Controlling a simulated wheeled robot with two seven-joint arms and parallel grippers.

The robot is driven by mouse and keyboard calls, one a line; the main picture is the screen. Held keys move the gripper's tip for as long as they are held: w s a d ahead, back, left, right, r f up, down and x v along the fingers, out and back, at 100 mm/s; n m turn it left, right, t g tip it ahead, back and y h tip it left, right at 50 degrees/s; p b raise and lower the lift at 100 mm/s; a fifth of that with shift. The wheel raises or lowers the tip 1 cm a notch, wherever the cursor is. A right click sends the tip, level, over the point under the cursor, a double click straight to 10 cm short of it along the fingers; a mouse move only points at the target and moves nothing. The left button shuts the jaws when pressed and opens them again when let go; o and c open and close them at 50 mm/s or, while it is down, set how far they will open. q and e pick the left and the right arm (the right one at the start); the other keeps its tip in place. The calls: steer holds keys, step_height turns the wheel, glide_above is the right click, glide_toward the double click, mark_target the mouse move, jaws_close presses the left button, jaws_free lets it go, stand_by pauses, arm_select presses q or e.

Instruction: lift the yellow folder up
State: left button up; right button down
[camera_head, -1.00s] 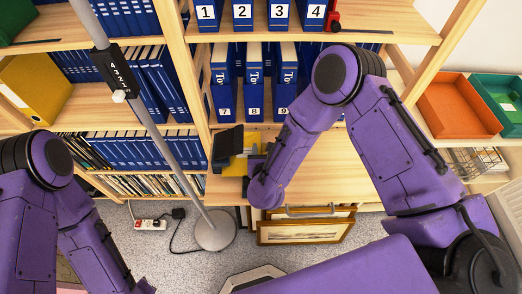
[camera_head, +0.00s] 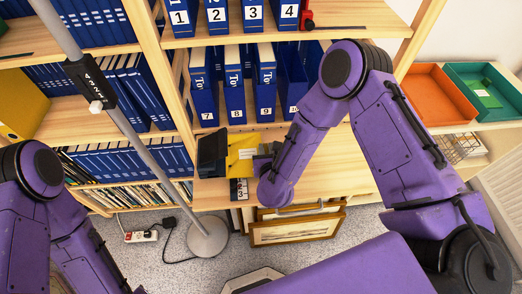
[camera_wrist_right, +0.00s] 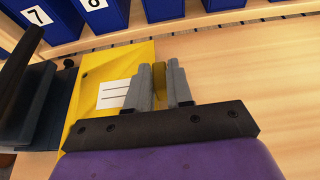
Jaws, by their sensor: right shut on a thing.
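The yellow folder (camera_head: 243,147), with a white lined label, is over the wooden shelf right of a dark box-like thing (camera_head: 211,153). It also shows in the right wrist view (camera_wrist_right: 92,82), with its label facing the camera. My right gripper (camera_wrist_right: 160,75) is shut on its edge, with a strip of yellow between the two grey fingers. In the head view my right gripper (camera_head: 268,155) is partly hidden by its own arm. I cannot tell whether the folder's lower edge touches the shelf. My left gripper is out of view; only its arm shows.
Numbered blue binders (camera_head: 236,85) stand on the shelf behind. Another yellow binder (camera_head: 20,103) stands at the far left. A grey pole (camera_head: 130,135) rises on the left. Framed prints (camera_head: 297,230) lean below. The shelf right of the folder (camera_wrist_right: 245,75) is clear.

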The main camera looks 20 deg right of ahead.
steer(key=c, duration=0.9)
jaws_free()
steer(key=shift+c, duration=0.2)
steer(key=shift+s+a+r, duration=0.1)
steer(key=shift+s+a, duration=0.05)
steer(key=shift+s, duration=0.2)
steer(key=b+v, duration=0.2)
steer(key=v, duration=0.7)
steer(key=shift+s+r, duration=0.1)
steer(key=shift+s, duration=0.2)
steer(key=shift+a, duration=0.1)
